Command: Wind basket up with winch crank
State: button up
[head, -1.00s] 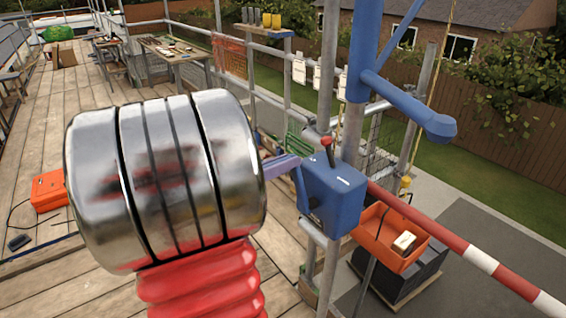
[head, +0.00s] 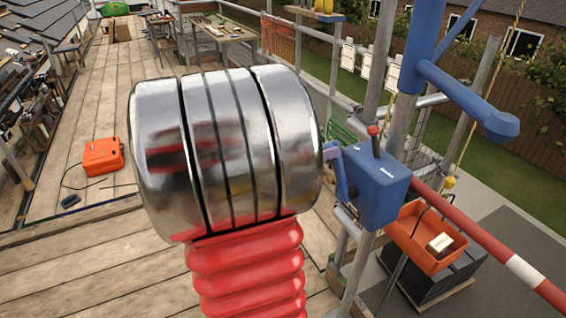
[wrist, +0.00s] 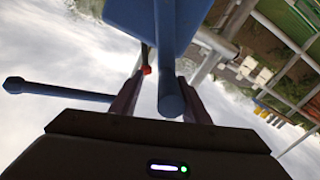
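The winch is a blue box (head: 377,185) with a red-knobbed lever on top, on a scaffold pole. Its blue crank arm (head: 341,180) is on the left side; the handle end is hidden by my metal wrist in the head view. My gripper (wrist: 161,98) is at the crank. In the wrist view its two fingers stand apart with a blue round bar (wrist: 171,95), seemingly the crank handle, between them. The bar is closer to the right finger, with a gap to the left one. The orange basket (head: 408,243) is low at the right, holding a pale item.
A blue davit arm (head: 460,95) rises above the winch. A red-and-white rail (head: 480,240) runs to the lower right. A yellow rope (head: 490,90) hangs behind. An orange case (head: 103,156) with a cable lies on the plank deck (head: 85,265), which is mostly clear.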

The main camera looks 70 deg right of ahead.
jog(key=v, duration=1.1)
jog(key=shift+w+a, duration=0.2)
jog(key=shift+w, duration=0.05)
jog(key=shift+f, duration=0.1)
dwell(0.5)
jog(key=w+a+f+n+t+y, duration=0.3)
jog(key=a+f+n+t+y, duration=0.4)
jog(key=a+f+n, duration=0.6)
jog(key=w+a+n+t+y, duration=0.4)
jog(key=w+a+n+t, duration=0.3)
jog(key=a, duration=0.6)
jog(key=w+a+r+n+t+y, duration=0.2)
jog(key=a+r, duration=0.5)
jog(key=a, duration=0.4)
jog(key=shift+w+a+r+n+t+y, duration=0.3)
jog(key=shift+a+r+t, duration=0.1)
jog(key=shift+t, duration=0.3)
